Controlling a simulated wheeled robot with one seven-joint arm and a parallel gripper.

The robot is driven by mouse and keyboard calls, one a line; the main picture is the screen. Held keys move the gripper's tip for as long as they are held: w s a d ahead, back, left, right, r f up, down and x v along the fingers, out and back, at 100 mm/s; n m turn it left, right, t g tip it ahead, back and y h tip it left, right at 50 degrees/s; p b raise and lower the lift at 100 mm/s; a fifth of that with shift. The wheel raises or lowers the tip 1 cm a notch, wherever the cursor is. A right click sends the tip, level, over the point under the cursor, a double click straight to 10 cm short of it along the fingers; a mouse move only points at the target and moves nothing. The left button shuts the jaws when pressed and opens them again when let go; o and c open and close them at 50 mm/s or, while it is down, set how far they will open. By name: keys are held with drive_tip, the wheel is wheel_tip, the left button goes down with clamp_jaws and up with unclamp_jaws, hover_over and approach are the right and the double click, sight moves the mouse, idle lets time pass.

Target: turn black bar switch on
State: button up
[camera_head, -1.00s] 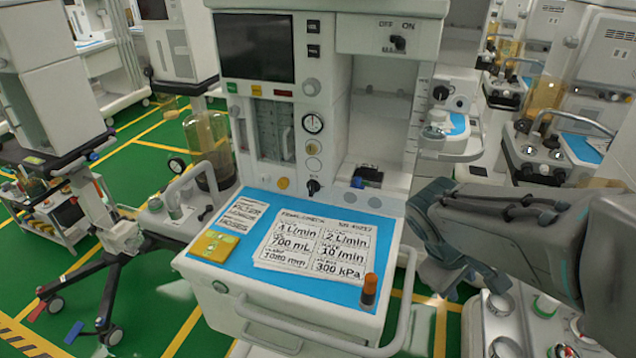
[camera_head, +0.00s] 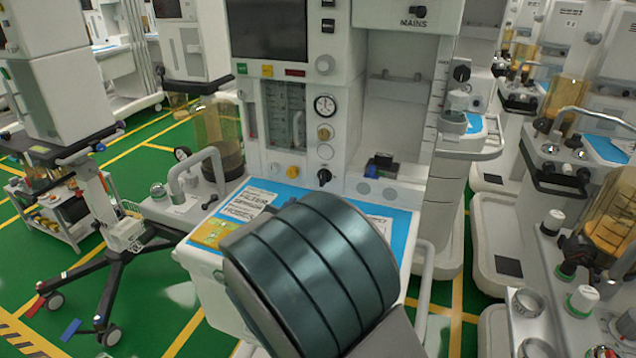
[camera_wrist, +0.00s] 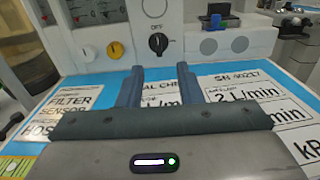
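A black bar switch (camera_head: 324,176) sits on the lower front panel of the near anaesthesia cart, below the round gauge. In the wrist view the black bar switch (camera_wrist: 158,43) has the word OFF printed above it. Another black switch (camera_head: 417,12), marked MAINS, is high on the same cart at the top edge of the head view. My gripper (camera_wrist: 160,78) is open and empty. Its two fingers point at the panel, with the lower switch ahead of the gap between them, not touching. In the head view my arm hides the gripper.
The blue work surface (camera_head: 398,222) with printed cards lies below the switch. A grey tube handle (camera_head: 200,168) stands at left. Other carts crowd the right.

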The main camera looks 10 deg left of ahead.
sight(321, 174)
drive_tip(key=shift+w+a, duration=0.2)
drive_tip(key=w, duration=0.4)
drive_tip(key=w+d, duration=0.1)
drive_tip(key=w, duration=0.3)
drive_tip(key=w+d, duration=0.1)
drive_tip(key=w, duration=0.4)
clamp_jaws()
